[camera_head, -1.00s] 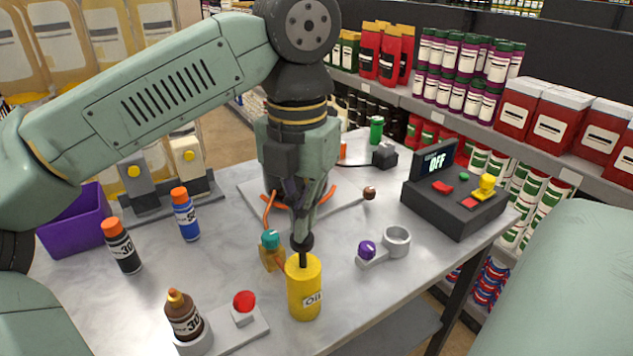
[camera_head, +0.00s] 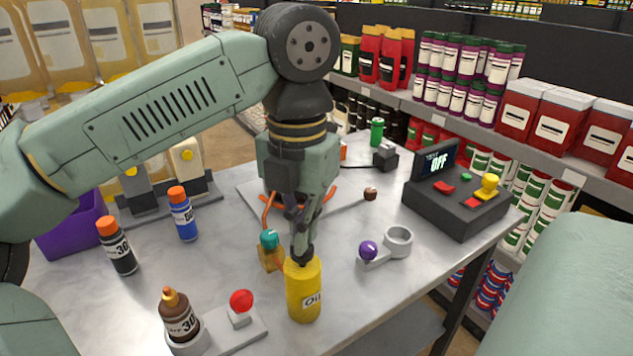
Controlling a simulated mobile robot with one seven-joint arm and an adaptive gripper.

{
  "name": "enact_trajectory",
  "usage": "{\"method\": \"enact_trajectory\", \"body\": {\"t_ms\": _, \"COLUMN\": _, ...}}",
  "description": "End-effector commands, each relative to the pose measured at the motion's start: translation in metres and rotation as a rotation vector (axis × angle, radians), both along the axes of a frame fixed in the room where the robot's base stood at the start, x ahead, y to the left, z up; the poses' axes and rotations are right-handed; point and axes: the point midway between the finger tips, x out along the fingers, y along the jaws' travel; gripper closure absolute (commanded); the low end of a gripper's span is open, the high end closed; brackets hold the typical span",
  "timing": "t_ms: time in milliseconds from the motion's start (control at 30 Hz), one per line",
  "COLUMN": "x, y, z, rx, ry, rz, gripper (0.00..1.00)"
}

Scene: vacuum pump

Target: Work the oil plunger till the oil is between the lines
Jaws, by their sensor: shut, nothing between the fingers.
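A yellow oil can (camera_head: 303,285) labelled "Oil" stands upright near the front middle of the table. My gripper (camera_head: 302,250) points down right above the can, fingers closed and empty. The fingertips are at the dark top of the plunger (camera_head: 303,258), which sits low against the can's top. The fingers cover most of the plunger. The pump behind my gripper is largely hidden, with orange tubes (camera_head: 267,212) and a grey base plate (camera_head: 253,190) showing. I cannot make out an oil level or its lines.
A teal-knobbed part (camera_head: 269,240) stands close left of the can. A red knob (camera_head: 241,300) and a brown bottle (camera_head: 180,318) are at front left. A purple-knobbed ring holder (camera_head: 398,241) is to the right. A control box (camera_head: 455,205) reading OFF stands farther right.

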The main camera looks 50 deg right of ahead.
Motion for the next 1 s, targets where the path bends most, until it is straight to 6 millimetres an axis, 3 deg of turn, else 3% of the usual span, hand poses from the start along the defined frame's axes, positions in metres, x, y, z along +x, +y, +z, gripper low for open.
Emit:
{"method": "enact_trajectory", "body": {"t_ms": 267, "x": 0.000, "y": 0.000, "z": -0.010, "rx": 0.000, "ry": 0.000, "rz": 0.000, "gripper": 1.00}}
{"method": "enact_trajectory", "body": {"t_ms": 433, "x": 0.000, "y": 0.000, "z": -0.007, "rx": 0.000, "ry": 0.000, "rz": 0.000, "gripper": 1.00}}
{"method": "enact_trajectory", "body": {"t_ms": 1000, "x": 0.000, "y": 0.000, "z": 0.038, "rx": 0.000, "ry": 0.000, "rz": 0.000, "gripper": 1.00}}
